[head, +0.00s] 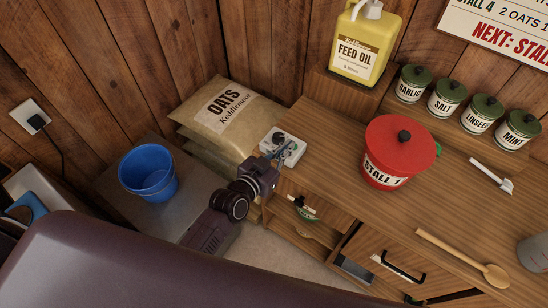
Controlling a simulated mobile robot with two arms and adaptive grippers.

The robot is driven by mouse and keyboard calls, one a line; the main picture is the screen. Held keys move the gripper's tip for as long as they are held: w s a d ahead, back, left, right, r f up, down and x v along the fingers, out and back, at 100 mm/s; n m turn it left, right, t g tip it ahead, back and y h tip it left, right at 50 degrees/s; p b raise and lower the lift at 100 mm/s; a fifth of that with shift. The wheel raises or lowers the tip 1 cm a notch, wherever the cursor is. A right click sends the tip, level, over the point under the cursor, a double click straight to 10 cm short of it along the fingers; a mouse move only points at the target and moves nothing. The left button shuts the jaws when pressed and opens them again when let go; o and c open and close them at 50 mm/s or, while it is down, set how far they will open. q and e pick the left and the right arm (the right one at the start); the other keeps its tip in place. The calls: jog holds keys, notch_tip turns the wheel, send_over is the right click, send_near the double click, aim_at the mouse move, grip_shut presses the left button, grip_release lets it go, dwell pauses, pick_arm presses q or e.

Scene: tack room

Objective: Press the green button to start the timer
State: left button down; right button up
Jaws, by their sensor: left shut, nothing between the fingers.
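A small white box (293,155), which looks like the timer, sits on the left end of the wooden counter beside the oats sacks. A dark round part shows on its top. I cannot make out the green button clearly; my gripper covers part of the box. My left gripper (283,152) is shut and empty, with its fingertips over the front of the box. I cannot tell whether they touch it. My right gripper is not in view.
A red lidded "STALL 1" tub (376,168) stands right of the box on the counter (330,135). Oats sacks (225,115) are stacked behind my left gripper. A blue bucket (150,178) stands left. A wooden spoon (455,255) lies at the front right. A drawer (385,275) is below.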

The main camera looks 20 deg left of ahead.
pick_arm(q)
jog(key=b+v, duration=0.1)
jog(key=v, duration=0.6)
jog(key=shift+a, duration=0.2)
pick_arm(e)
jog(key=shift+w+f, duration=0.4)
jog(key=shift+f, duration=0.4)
pick_arm(q)
jog(key=shift+w, duration=0.1)
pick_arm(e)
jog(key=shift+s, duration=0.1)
